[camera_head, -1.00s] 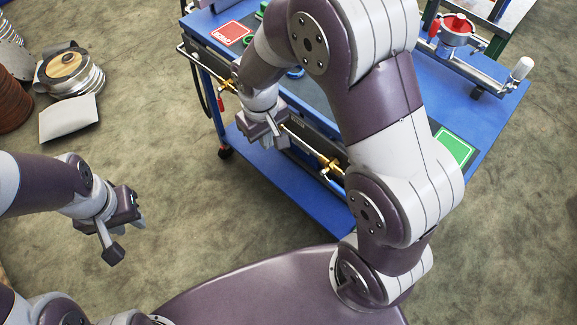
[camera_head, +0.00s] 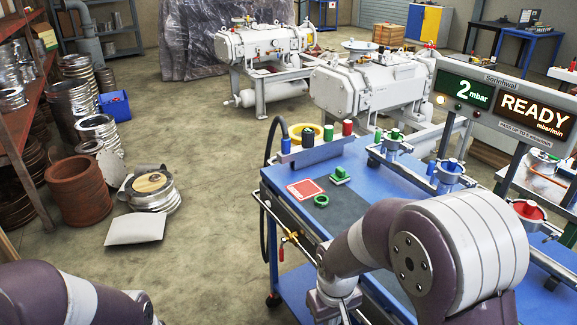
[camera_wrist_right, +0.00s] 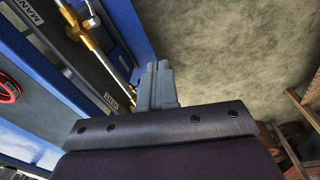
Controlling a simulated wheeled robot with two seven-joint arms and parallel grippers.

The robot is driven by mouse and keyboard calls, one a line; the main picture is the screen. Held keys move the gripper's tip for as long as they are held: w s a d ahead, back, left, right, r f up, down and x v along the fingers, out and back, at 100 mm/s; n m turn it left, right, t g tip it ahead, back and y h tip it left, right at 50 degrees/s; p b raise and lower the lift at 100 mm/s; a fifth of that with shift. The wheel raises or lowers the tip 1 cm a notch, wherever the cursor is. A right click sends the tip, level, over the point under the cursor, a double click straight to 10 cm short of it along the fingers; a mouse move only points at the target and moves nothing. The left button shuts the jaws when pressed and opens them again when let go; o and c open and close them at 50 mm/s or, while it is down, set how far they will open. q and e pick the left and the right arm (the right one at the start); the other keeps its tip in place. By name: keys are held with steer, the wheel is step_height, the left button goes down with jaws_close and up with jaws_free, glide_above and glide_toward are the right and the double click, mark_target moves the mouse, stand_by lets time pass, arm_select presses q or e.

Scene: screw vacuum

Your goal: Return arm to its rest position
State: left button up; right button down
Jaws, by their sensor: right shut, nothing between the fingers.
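My right arm (camera_head: 430,255) reaches over the front edge of the blue workbench (camera_head: 285,180) in the head view, with its gripper cut off by the bottom edge. In the right wrist view my right gripper (camera_wrist_right: 158,84) is shut and empty, with its grey fingers together. It is beside the bench's front side and a brass valve rod (camera_wrist_right: 88,28), with grey floor beyond. My left arm (camera_head: 60,295) shows at the bottom left of the head view; its gripper is below the frame.
A display stand (camera_head: 500,100) reading "2 mbar" and "READY" stands over the bench's right side. Green parts (camera_head: 339,175) and a red square (camera_head: 304,189) are on the bench top. Shelves and metal rings line the left.

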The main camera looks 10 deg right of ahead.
steer(key=s+d+r+m, duration=0.15)
steer(key=s+d, duration=0.25)
steer(key=s, duration=0.4)
step_height(320, 180, up, 13)
steer(key=d+m+p, duration=0.1)
steer(key=p, duration=1.1)
steer(key=shift+s+t, duration=0.2)
steer(key=shift+t, duration=0.1)
steer(key=shift+d, duration=0.1)
